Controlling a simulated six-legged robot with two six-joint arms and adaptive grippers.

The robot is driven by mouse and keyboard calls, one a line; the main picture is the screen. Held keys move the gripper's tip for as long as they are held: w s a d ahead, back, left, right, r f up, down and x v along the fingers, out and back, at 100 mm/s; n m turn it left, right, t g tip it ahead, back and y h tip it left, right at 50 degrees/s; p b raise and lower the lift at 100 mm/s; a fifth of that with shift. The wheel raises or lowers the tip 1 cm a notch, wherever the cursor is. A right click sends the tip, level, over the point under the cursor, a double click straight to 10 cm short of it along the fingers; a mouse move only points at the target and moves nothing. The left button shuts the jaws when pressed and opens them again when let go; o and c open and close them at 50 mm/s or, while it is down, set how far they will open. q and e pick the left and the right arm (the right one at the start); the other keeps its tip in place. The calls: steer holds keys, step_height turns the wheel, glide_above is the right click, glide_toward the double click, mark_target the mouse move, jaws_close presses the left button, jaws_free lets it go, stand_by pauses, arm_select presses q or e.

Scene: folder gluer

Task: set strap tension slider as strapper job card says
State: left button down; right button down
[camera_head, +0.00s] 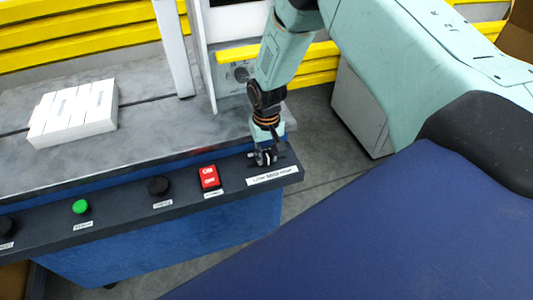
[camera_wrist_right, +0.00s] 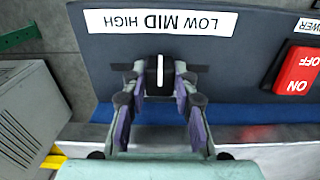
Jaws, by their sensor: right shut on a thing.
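The strap tension slider's black knob (camera_wrist_right: 159,77), with a white line on it, sits about midway along its dark slot, in line with MID on the white LOW MID HIGH label (camera_wrist_right: 160,21). The label is upside down in the wrist view, LOW toward the red switch; it also shows in the head view (camera_head: 271,176). My right gripper (camera_wrist_right: 160,70) is shut on the knob, one finger on each side. In the head view my right gripper (camera_head: 264,157) reaches down to the panel's right end. My left gripper is out of view. I see no readable job card.
A red ON/OFF switch (camera_head: 209,178) is beside the slider. A black knob (camera_head: 158,187) and a green button (camera_head: 80,206) are farther left on the panel. White boxes (camera_head: 73,112) lie on the grey table (camera_head: 140,148). Yellow rails (camera_head: 90,35) run behind.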

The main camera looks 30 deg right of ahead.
mark_target(253, 166)
steer(key=shift+w, duration=0.1)
steer(key=a, duration=0.2)
steer(key=w+a, duration=0.1)
steer(key=a, duration=0.1)
steer(key=shift+a+b, duration=0.15)
steer(key=shift+b, duration=0.2)
steer(key=c, duration=1.4)
jaws_free()
steer(key=o, duration=0.4)
steer(key=shift+w, duration=0.15)
steer(key=shift+c, duration=0.2)
steer(key=shift+s, duration=0.2)
